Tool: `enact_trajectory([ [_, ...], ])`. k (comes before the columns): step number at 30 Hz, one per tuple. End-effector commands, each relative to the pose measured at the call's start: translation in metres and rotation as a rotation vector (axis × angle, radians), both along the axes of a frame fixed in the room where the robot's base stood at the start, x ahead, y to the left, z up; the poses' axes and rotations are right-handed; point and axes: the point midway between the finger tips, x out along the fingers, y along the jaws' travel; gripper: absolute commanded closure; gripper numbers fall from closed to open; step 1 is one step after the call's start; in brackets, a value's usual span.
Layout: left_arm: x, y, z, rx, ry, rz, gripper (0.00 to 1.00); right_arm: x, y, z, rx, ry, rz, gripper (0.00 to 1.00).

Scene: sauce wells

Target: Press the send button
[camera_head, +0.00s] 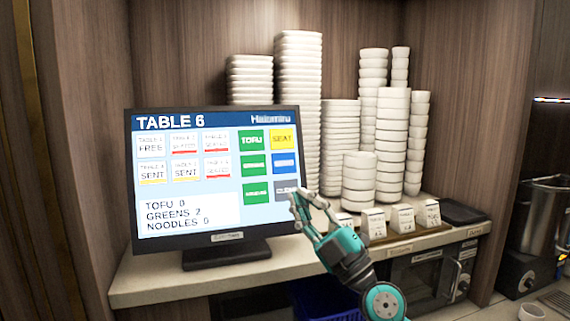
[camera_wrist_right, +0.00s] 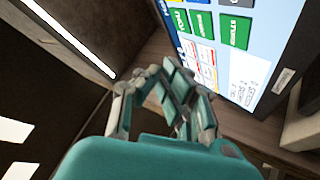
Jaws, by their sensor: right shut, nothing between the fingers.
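The touch screen (camera_head: 190,225) stands on the counter, headed "TABLE 6", with lines for tofu, greens and noodles. Its right side has three green buttons, a yellow "SEAT" button (camera_head: 284,140), a blue button (camera_head: 284,163) and a grey button (camera_head: 283,188) at lower right. The blue label is too blurred to read; I cannot tell for certain which is send. My right gripper (camera_head: 300,203) is shut and empty at the screen's lower right, overlapping the grey button in view; contact cannot be told. In the wrist view the shut fingers (camera_wrist_right: 165,88) lie below the tilted screen (camera_wrist_right: 270,60).
Tall stacks of white bowls (camera_head: 300,90) stand behind and right of the screen. Several small labelled containers (camera_head: 402,218) and a dark tray (camera_head: 460,212) sit along the counter (camera_head: 150,285). A blue crate (camera_head: 325,300) is below the counter.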

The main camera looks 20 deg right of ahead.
Motion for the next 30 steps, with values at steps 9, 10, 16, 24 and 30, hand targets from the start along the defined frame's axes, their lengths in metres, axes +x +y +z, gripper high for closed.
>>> enact_trajectory([
  [9,0.003,0.0,0.001,0.0,-0.004,0.0,1.0,0.029,0.004,0.06,-0.412,0.088,-0.094,1.0],
  [10,0.003,0.0,0.001,0.0,-0.004,0.0,1.0,0.031,0.002,0.062,-0.424,0.1,-0.105,1.0],
  [16,0.003,0.0,0.001,0.0,-0.005,0.0,1.0,0.037,-0.006,0.067,-0.458,0.141,-0.144,1.0],
  [24,0.003,0.0,0.001,0.0,-0.004,0.0,1.0,0.038,-0.006,0.066,-0.457,0.141,-0.142,1.0],
  [30,0.003,0.0,-0.007,0.0,-0.004,0.0,1.0,0.048,-0.005,0.061,-0.458,0.14,-0.143,1.0],
])
